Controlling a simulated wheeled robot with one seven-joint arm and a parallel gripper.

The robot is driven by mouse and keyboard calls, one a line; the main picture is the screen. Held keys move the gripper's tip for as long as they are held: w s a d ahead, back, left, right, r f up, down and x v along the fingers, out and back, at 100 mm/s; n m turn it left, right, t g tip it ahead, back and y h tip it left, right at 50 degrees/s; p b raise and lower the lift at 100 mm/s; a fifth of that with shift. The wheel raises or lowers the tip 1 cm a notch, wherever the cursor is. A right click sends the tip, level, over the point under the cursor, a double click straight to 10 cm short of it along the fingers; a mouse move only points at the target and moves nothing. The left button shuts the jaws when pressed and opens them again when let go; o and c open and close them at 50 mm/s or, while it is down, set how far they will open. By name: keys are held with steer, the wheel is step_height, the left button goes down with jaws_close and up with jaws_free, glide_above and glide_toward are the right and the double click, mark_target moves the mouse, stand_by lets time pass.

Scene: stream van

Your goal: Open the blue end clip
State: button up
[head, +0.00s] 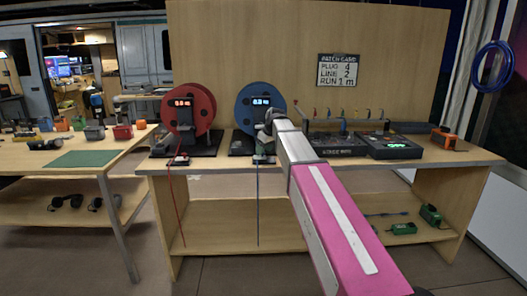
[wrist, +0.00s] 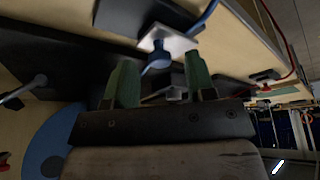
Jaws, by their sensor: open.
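The blue end clip (wrist: 161,57) shows in the wrist view as a blue knob or lever on a pale plate, with blue cable running from it. In the head view the clip (head: 262,159) is small at the bench's front edge, below the blue reel (head: 248,96). My gripper (wrist: 160,74) is open, its two green fingers on either side of the knob's near end. I cannot tell whether they touch it. In the head view my gripper (head: 266,147) is small and partly hidden by my arm.
The red reel (head: 187,98) stands left of the blue one, with its red cable (head: 175,205) hanging down. A dark console (head: 390,147) and an orange device (head: 443,137) stand to the right. A side table (head: 50,157) with several small items is at the left.

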steer(key=shift+w+a+f, duration=0.1)
steer(key=shift+a+f, duration=0.05)
steer(key=shift+f, duration=0.25)
jaws_close()
steer(key=shift+d, duration=1.75)
jaws_free()
steer(key=v, duration=1)
steer(key=shift+r, duration=0.4)
steer(key=shift+s, duration=0.25)
